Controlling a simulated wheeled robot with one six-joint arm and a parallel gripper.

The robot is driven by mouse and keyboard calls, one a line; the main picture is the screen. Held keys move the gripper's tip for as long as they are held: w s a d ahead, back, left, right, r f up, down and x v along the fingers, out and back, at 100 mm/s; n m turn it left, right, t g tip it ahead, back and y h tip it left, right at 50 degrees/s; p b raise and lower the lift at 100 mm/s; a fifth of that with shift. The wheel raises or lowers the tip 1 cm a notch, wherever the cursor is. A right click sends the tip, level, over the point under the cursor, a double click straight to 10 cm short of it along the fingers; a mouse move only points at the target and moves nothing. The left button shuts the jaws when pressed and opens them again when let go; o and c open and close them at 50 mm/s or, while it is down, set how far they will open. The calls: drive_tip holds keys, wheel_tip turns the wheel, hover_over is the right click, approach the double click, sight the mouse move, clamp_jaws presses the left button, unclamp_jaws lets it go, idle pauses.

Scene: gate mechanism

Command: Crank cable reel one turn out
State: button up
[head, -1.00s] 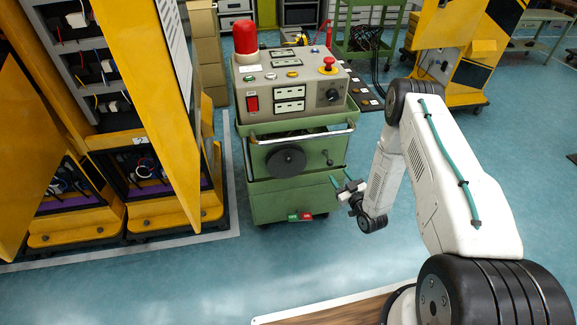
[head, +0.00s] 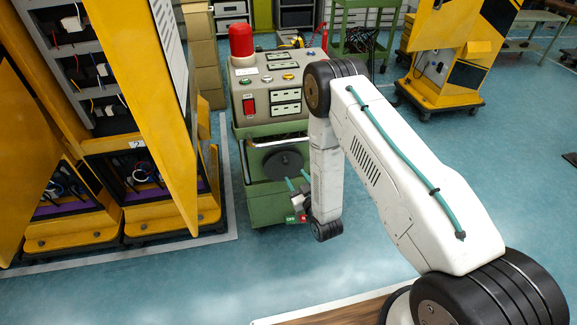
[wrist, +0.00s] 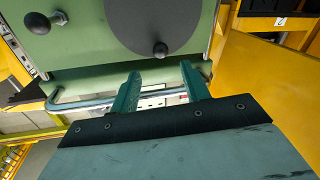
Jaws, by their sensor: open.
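The cable reel shows as a dark round disc (head: 283,163) on the front of the green cart (head: 262,207). In the wrist view the disc (wrist: 140,18) is cut off by the top edge, and a small dark knob (wrist: 160,49) sits on it near its rim. My gripper (head: 297,180) is in front of the cart, at the lower right of the disc. In the wrist view its teal fingers (wrist: 158,76) are spread and empty, with the knob just beyond the gap. No contact with the knob shows.
Another black knob (wrist: 37,22) on a short stem stands out at the left of the wrist view. A metal handlebar (wrist: 75,103) crosses the cart. A yellow cabinet door (head: 165,130) stands open left of the cart. Blue floor in front is clear.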

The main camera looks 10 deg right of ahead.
sight(287, 164)
drive_tip(key=w, duration=0.2)
drive_tip(key=w+a, duration=0.1)
drive_tip(key=w, duration=0.4)
drive_tip(key=shift+w+a, duration=0.25)
drive_tip(key=shift+a, duration=0.1)
clamp_jaws()
